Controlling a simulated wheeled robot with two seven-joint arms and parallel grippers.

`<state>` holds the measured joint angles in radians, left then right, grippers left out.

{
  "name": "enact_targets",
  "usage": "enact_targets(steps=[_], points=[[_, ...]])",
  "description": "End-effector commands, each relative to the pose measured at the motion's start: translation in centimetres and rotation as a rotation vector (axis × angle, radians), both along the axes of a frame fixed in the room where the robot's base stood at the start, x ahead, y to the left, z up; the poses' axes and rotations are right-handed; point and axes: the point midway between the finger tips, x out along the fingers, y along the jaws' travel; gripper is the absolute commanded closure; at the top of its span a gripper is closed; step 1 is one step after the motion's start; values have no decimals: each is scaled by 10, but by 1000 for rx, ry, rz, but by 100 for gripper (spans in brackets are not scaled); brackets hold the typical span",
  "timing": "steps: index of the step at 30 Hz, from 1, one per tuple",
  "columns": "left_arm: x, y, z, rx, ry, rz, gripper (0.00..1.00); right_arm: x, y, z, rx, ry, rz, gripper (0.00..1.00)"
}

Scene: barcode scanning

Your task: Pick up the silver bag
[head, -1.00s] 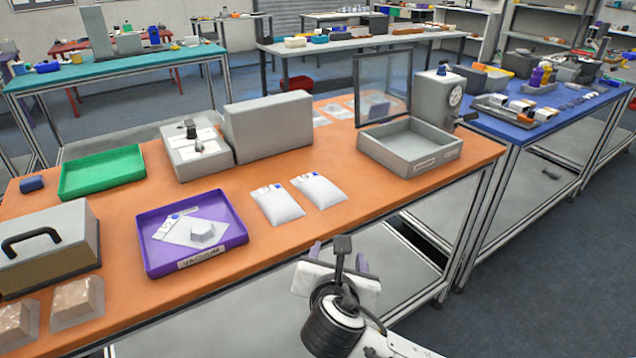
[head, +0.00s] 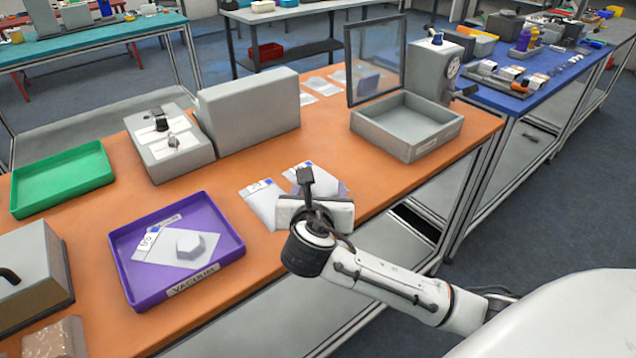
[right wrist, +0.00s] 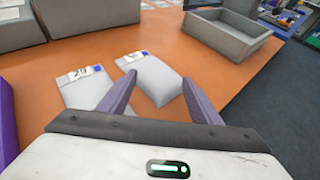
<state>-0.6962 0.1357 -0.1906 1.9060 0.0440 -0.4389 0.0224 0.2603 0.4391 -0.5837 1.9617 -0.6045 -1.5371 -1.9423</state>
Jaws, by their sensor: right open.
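Two silver-white bags with labels lie side by side on the orange table (head: 360,193). The left bag (head: 260,203) is partly covered by my right gripper (head: 322,188) in the head view, and the right bag (head: 302,171) mostly so. In the right wrist view, the left bag (right wrist: 88,90) lies just outside the left finger. The right bag (right wrist: 152,82) lies ahead, between the open purple fingers of my right gripper (right wrist: 160,80). The gripper is empty; I cannot tell whether it touches the bag. My left gripper is not in view.
A purple tray (head: 130,277) holding a flat pouch stands left of the bags. A grey open-lidded box (head: 385,148) stands at the right. Grey machines (head: 250,112) stand behind, and a green tray (head: 62,181) at the far left. Bare table lies between bags and box.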

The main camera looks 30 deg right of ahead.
Motion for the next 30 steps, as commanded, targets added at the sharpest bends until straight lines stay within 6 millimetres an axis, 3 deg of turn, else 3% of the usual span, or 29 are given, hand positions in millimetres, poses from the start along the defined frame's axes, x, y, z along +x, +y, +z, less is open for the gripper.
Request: enact_targets(steps=[7, 17, 25, 30], points=[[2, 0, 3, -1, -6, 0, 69, 24, -24, -14, -2, 1, -2, 42], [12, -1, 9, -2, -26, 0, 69, 29, -28, -17, 0, 0, 0, 42], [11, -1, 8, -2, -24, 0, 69, 29, -28, -18, 0, 0, 0, 87], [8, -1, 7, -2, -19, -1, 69, 29, -28, -17, 0, 0, 0, 88]])
